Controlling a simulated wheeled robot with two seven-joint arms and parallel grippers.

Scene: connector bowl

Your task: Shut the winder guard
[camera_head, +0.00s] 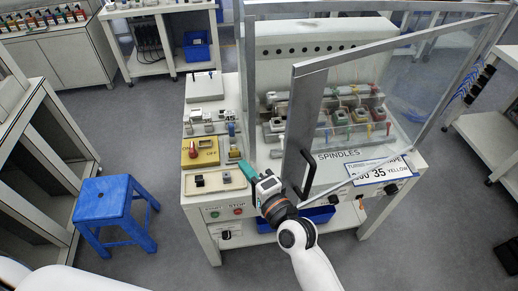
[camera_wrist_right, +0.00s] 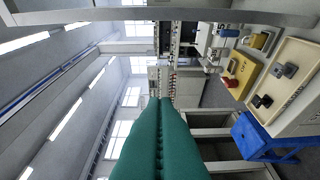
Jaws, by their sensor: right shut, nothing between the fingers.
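The winder guard (camera_head: 362,98) is a clear panel in a grey metal frame on the front of the winder. It stands ajar: its left frame bar is swung out, apart from the machine's left post (camera_head: 246,85). A black handle (camera_head: 307,173) sits low on that bar. My right gripper (camera_head: 245,168) has green fingers, shut and empty, just left of the bar and handle and in front of the machine. The fingers also show in the wrist view (camera_wrist_right: 160,112), with nothing between them. I cannot tell whether the wrist touches the bar. My left gripper is not in view.
Left of the guard, the bench carries a yellow box (camera_head: 200,152) and a tray of small parts (camera_head: 218,181). A blue stool (camera_head: 104,200) stands on the floor at left. Spindles with coloured parts (camera_head: 345,117) sit behind the panel. Floor in front is mostly clear.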

